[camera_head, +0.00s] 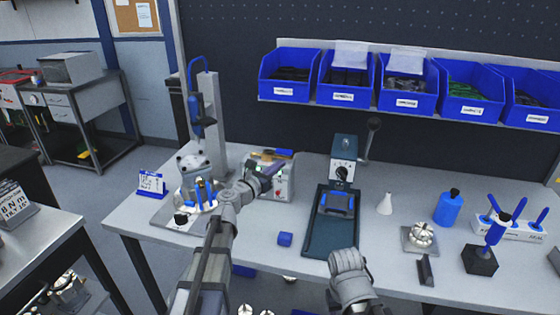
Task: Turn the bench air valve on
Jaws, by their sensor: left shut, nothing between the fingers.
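A light grey box (284,188) with small coloured parts on its front stands on the bench, left of the middle. My left gripper (270,173) is shut and empty at the box's upper front. It covers part of that face, and I cannot tell whether it touches. A valve handle is not clearly visible there, so I cannot say for certain which part is the bench air valve or how it is set. My right arm shows at the bottom centre, but its gripper is not visible.
A drill-press-like stand with a metal housing (192,166) is left of my left arm. A dark tray (316,240) with a blue fixture lies right of it. Blue bins (347,92) hang above. A white cone (385,204) and blue bottle (448,208) stand right.

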